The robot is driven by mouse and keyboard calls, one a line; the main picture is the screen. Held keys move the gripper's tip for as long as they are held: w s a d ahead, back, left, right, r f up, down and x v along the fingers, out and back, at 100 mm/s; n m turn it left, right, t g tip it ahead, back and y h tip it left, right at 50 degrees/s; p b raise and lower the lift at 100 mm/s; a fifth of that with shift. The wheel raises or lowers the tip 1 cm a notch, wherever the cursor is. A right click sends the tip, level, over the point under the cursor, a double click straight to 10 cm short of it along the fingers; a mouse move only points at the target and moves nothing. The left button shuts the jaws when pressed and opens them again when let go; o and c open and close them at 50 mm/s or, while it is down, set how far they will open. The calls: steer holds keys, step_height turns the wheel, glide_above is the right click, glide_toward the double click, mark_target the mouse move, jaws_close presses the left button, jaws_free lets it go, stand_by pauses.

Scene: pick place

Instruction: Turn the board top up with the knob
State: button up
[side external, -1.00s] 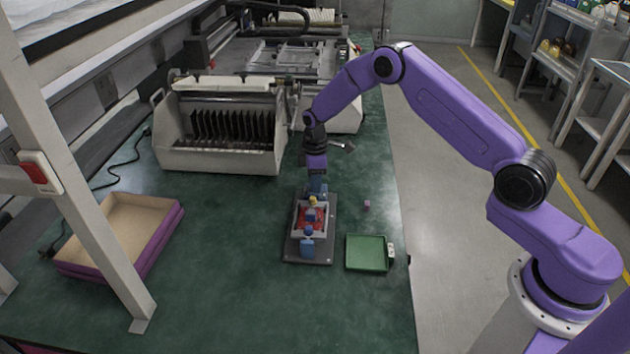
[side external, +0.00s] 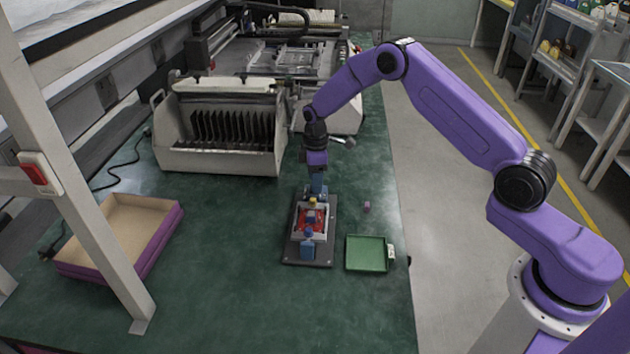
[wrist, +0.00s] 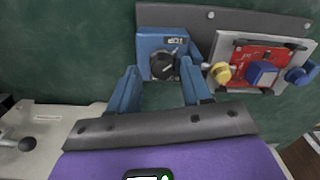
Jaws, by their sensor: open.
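The red board (wrist: 262,67) sits in a pale frame (wrist: 226,42) on the dark fixture plate (side external: 292,250), with a blue block (wrist: 262,74) at its middle. The board (side external: 318,214) also shows in the side view. A black round knob (wrist: 163,65) is on a blue end block (wrist: 146,43) at one end of the plate. A yellow part (wrist: 221,73) lies between that block and the frame. My gripper (wrist: 159,70) is open, its two blue fingers on either side of the knob in the wrist view. Contact with the knob cannot be told.
A green tray (side external: 366,267) stands right of the fixture, with a small purple cube (side external: 367,206) behind it. A grey machine (side external: 220,160) stands behind left. A purple-sided box (side external: 160,232) lies at the left near a white post (side external: 85,220). The green table between box and fixture is clear.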

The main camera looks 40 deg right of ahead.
steer(key=shift+w+r, duration=0.1)
steer(key=shift+r, duration=3.25)
steer(key=shift+a+r, duration=0.25)
steer(key=shift+a, duration=0.05)
steer(key=s+a+r, duration=0.5)
steer(key=s+r, duration=0.1)
steer(key=s, duration=0.4)
steer(key=s+a+r, duration=0.4)
steer(key=s+r, duration=0.1)
steer(key=s, duration=0.4)
steer(key=s+d+r, duration=0.1)
steer(key=s+d, duration=0.2)
steer(key=s, duration=0.9)
steer(key=s+d+r+n, duration=0.1)
steer(key=s+d, duration=0.2)
steer(key=s, duration=0.9)
steer(key=shift+s+d+r, duration=0.2)
steer(key=shift+d+r, duration=0.15)
steer(key=shift+d, duration=0.05)
